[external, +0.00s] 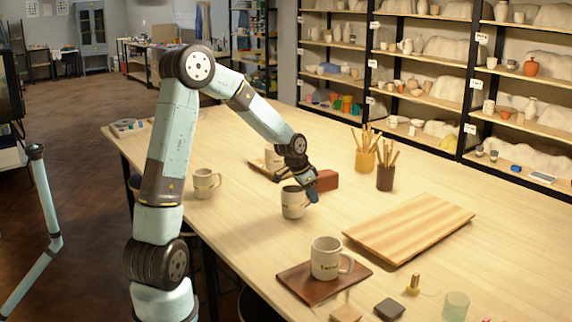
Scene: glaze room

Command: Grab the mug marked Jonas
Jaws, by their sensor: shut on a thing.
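My gripper (312,194) is at the right side of a cream mug (292,203) in the middle of the table and is shut on it. The mug is upright; dark lettering shows on it but is too small and partly hidden to read. I cannot tell whether it touches the table. Another cream mug (326,260) stands on a brown board (297,285) in front, its lettering starting with a T. A third mug (203,186) stands at the table's left edge, marking unclear. A fourth mug (271,160) stands behind my arm, partly hidden, on another brown board.
Two tool cups, yellow (365,162) and brown (385,179), stand farther back. A striped wooden board (412,228) lies to the right. Small items lie at the front right. The table's left part is mostly clear.

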